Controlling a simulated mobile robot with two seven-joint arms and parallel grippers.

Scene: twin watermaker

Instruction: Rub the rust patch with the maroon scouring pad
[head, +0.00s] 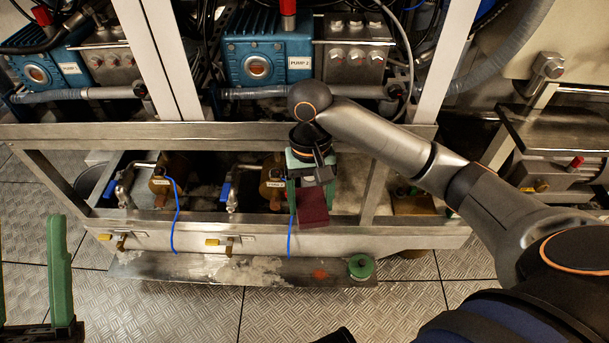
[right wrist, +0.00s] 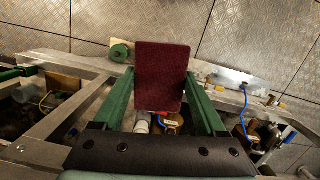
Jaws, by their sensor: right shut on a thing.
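The maroon scouring pad (head: 312,206) hangs from my right gripper (head: 308,188), which is shut on it. In the right wrist view the pad (right wrist: 162,72) stands between the green fingers of this gripper (right wrist: 160,100). The rust patch (head: 320,273) is a small orange-red spot on the metal ledge along the front of the frame. The pad is in front of the frame's rail in the head view, above the patch in the picture and apart from it. I cannot make out the patch in the right wrist view. My left gripper (head: 28,240) is open and empty at the lower left.
A green round object (head: 361,267) sits on the metal ledge (head: 150,268), just right of the patch. Pale crust (head: 250,270) covers the ledge's middle. The steel rail (head: 350,232), yellow-handled valves (head: 224,241) and blue hoses (head: 176,215) are close by. Chequered floor (head: 200,310) lies clear in front.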

